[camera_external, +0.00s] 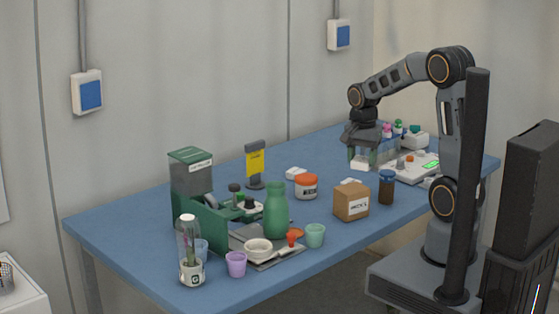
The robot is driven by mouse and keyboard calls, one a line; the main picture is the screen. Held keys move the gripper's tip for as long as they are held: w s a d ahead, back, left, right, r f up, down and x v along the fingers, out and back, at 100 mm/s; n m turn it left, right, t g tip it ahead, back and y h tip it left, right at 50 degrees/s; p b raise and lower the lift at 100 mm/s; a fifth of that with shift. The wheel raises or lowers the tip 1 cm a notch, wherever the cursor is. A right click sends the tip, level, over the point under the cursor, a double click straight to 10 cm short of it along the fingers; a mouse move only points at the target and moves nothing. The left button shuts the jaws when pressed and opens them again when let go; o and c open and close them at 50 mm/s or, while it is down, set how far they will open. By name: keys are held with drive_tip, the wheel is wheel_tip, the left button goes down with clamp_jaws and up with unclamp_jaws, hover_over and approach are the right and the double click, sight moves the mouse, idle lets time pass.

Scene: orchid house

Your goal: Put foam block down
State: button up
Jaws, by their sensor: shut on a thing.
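The foam block (359,165) is a small whitish block low between the fingers of my gripper (362,158), at the far right part of the blue table (120,238). The fingers have green pads and point down, shut on the block. The block is at or just above the table top; I cannot tell whether it touches. The fingers hide part of it.
A white device with a green screen (431,164) and a rack of colored-capped tubes (393,140) stand close right of my gripper. A brown jar (386,188), cardboard box (351,202) and red-lidded jar (306,187) stand nearer. Some blue table left of the gripper is clear.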

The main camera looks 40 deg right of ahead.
sight(351, 188)
drive_tip(key=w+f, duration=0.3)
drive_tip(key=shift+d+f, duration=0.2)
drive_tip(key=shift+f, duration=0.1)
drive_tip(key=shift+w+f, duration=0.2)
drive_tip(key=shift+f, duration=1.6)
drive_tip(key=shift+f, duration=0.15)
drive_tip(key=o, duration=0.9)
